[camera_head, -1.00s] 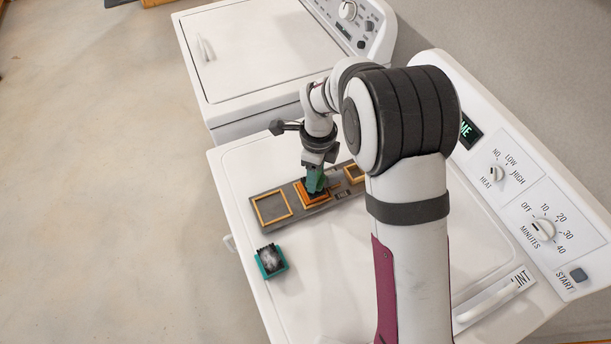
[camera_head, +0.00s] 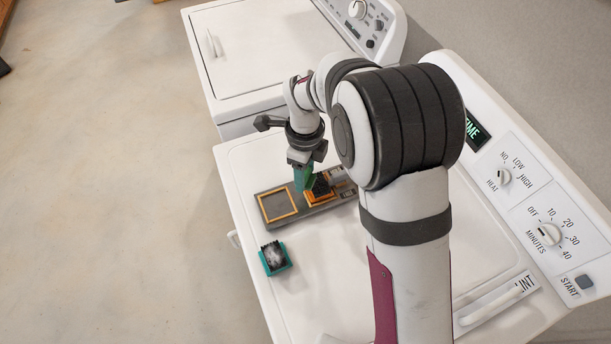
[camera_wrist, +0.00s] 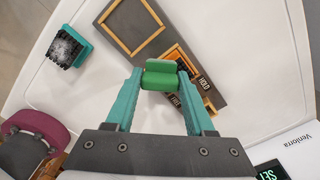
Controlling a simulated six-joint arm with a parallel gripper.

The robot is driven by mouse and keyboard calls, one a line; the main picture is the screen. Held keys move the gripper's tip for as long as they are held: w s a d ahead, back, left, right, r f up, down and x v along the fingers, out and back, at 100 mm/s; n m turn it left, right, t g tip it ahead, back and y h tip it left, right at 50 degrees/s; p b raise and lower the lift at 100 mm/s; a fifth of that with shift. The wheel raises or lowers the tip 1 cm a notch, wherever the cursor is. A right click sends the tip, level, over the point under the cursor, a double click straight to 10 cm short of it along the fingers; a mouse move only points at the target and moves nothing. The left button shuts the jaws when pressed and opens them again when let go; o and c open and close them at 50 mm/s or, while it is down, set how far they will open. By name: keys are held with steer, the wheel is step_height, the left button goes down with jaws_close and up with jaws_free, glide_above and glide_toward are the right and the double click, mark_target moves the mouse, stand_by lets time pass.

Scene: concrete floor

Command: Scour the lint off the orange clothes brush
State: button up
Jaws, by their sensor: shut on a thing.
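My gripper (camera_head: 302,182) has teal fingers and is shut on a green roll-shaped tool (camera_wrist: 160,76), seen between the fingertips in the wrist view. The orange clothes brush (camera_head: 323,198), with dark bristles facing up, sits on a grey board (camera_head: 262,199). My gripper is just left of the bristles in the head view; whether the green tool touches them I cannot tell. In the wrist view the orange brush (camera_wrist: 178,54) is partly hidden behind the tool. Any lint on it is too small to make out.
A teal brush (camera_head: 275,260) with pale grey fluff on its dark bristles lies front-left on the white appliance top. The board's left orange-framed square (camera_head: 278,205) is empty. A raised control panel (camera_head: 530,190) borders the right. The top around the teal brush is clear.

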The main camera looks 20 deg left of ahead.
steer(key=shift+r, duration=1.65)
steer(key=shift+r, duration=1.5)
steer(key=shift+w+d, duration=0.1)
